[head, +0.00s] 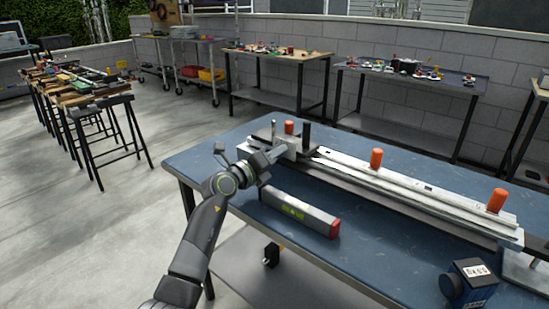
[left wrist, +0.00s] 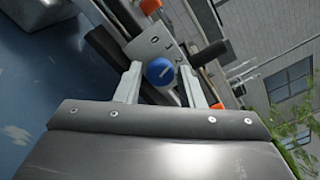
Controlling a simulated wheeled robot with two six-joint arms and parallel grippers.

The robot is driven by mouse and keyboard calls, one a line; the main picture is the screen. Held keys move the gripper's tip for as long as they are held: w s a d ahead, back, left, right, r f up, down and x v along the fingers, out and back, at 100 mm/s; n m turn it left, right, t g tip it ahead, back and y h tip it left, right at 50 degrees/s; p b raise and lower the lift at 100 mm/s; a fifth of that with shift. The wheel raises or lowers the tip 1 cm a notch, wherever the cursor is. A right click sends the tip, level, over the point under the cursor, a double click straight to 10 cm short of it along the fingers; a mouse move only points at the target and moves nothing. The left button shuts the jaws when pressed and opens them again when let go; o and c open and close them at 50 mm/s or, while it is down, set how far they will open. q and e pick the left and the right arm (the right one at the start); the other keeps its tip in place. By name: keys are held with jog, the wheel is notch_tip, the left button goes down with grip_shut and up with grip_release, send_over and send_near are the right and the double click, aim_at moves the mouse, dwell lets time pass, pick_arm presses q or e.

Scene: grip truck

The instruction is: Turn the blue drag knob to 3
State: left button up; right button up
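The blue drag knob (left wrist: 160,71) shows in the left wrist view on a light metal plate (left wrist: 153,45) with small dark marks, too small to read surely. My left gripper (left wrist: 160,80) points at the knob, with one finger on each side and gaps between fingers and knob, so it looks open. In the head view my left gripper (head: 272,156) is at the left end of the long metal rail device (head: 400,192) on the blue table. The knob is hidden there behind the gripper. My right gripper is not in view.
Orange knobs (head: 376,159) stand up along the rail. A grey box with a red end (head: 300,212) lies in front of the device. A dark blue block (head: 469,283) sits at the table's right front. The blue tabletop (head: 370,255) between them is clear.

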pick_arm(q)
jog(key=shift+w, duration=0.1)
jog(key=c, duration=0.7)
